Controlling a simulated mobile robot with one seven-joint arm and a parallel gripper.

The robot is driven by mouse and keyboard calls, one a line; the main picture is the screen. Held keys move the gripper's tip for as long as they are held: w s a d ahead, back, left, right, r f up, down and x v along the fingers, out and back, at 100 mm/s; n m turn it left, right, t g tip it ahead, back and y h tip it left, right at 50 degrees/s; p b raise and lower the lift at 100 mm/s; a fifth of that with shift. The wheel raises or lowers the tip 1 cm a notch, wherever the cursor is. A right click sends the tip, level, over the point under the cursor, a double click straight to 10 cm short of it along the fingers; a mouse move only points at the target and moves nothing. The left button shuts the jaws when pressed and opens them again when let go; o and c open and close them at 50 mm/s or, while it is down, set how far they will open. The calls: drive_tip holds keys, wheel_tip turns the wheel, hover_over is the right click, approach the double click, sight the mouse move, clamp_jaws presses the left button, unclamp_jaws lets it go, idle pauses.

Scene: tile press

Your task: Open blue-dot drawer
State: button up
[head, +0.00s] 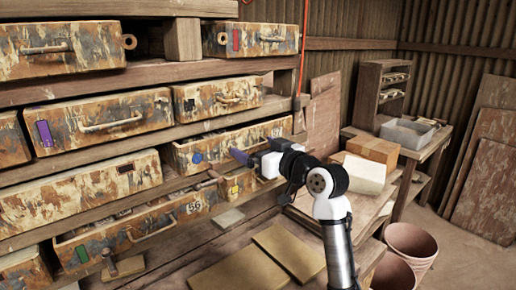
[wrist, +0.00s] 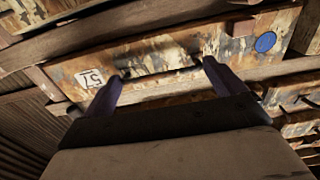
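The blue-dot drawer (head: 216,151) is a worn, paint-flaked wooden drawer in the middle of the rack in the head view. Its blue dot (head: 197,158) is on the left of its front. In the wrist view the drawer front (wrist: 215,42) is seen tilted, with the blue dot (wrist: 265,42) at upper right and an upside-down "57" label (wrist: 90,78) at left. My gripper (wrist: 162,72) is open, its two purple fingers apart near the ends of the dark handle strip. Whether they touch it I cannot tell. In the head view my gripper (head: 256,151) is at the drawer front and hides its handle.
A drawer with a red mark (head: 250,39) is above. A low bench with boards (head: 237,268) lies below my arm. Pots (head: 410,245) stand at right.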

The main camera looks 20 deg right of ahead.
drive_tip(key=c, duration=0.7)
drive_tip(key=b+v, duration=0.4)
drive_tip(key=v, duration=1.6)
drive_tip(key=o, duration=1)
drive_tip(key=shift+s, duration=0.1)
drive_tip(key=shift+s+b, duration=0.1)
drive_tip(key=shift+b, duration=0.2)
drive_tip(key=b+v, duration=0.3)
drive_tip(key=v, duration=1)
drive_tip(key=shift+s, duration=0.35)
drive_tip(key=shift+d+r, duration=0.1)
drive_tip(key=shift+d, duration=0.05)
